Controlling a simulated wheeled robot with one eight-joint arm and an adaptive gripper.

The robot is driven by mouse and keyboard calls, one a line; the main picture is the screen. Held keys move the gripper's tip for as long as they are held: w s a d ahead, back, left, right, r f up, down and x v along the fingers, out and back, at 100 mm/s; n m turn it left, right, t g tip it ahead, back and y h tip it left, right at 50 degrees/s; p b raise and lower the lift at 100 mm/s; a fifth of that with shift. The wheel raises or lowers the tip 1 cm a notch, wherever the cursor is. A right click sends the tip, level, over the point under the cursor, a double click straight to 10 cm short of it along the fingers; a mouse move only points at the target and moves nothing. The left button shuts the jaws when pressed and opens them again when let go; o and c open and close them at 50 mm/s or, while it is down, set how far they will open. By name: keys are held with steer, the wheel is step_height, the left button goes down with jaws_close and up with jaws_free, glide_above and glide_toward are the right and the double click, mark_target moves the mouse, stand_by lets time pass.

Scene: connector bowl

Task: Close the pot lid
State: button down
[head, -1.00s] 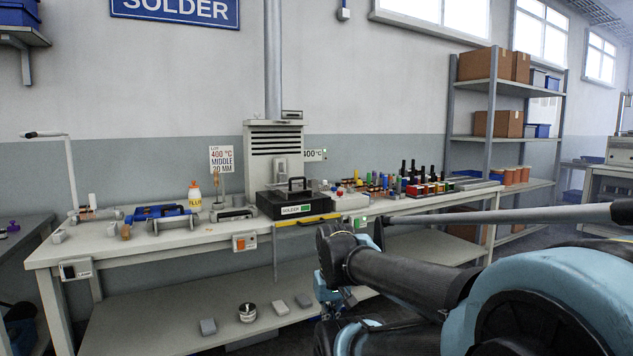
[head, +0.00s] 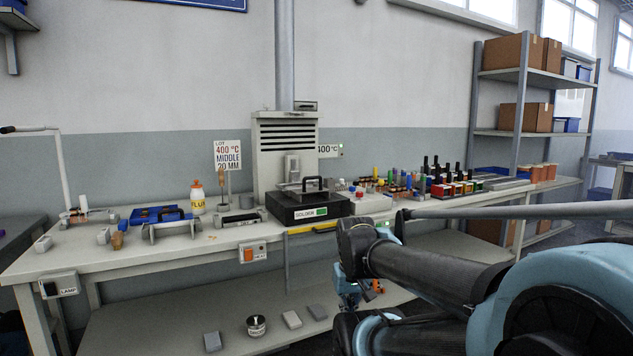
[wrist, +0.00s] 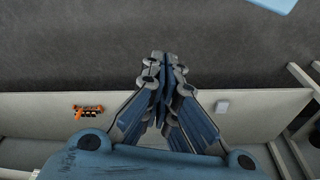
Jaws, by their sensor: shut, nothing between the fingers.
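The solder pot (head: 312,215) is a black box with a "SOLDER" label and a small green display, standing on the bench in the head view. A flat lid with a dark arched handle (head: 313,180) shows at its top. From here I cannot tell whether the lid sits fully over the pot's opening. My gripper (wrist: 165,62) is shut and empty in the wrist view, fingertips together. In the head view my gripper sits low, in front of and below the bench top, apart from the pot. The pot does not show in the wrist view.
A grey fume hood (head: 286,135) stands behind the pot. A flux bottle (head: 198,200) and a blue-trayed rack (head: 160,217) stand to the left, with several coloured bottles (head: 440,185) to the right. The lower shelf (head: 185,325) holds a tin (head: 256,326) and grey blocks. A yellow strip edges the bench.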

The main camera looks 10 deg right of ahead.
mark_target(316, 178)
steer(key=shift+a, duration=0.1)
steer(key=w+a+r+m+t+y, duration=0.3)
steer(key=w+r, duration=0.5)
steer(key=w, duration=0.4)
steer(key=w+a+r+m+t+y, duration=0.2)
steer(key=w+r+m+t, duration=0.1)
steer(key=w+r, duration=0.65)
steer(key=w+d+r+m+t, duration=0.2)
steer(key=w+d+r+m, duration=0.1)
steer(key=w, duration=0.4)
steer(key=w+d+r+m+t, duration=0.3)
steer(key=w+d+r, duration=0.1)
steer(key=w, duration=0.4)
steer(key=w+d+r+m+t, duration=0.2)
steer(key=w+d+r+m, duration=0.1)
steer(key=w, duration=0.4)
steer(key=x, duration=1.3)
steer(key=shift+w+f, duration=0.2)
steer(key=shift+w, duration=0.15)
steer(key=shift+w, duration=0.1)
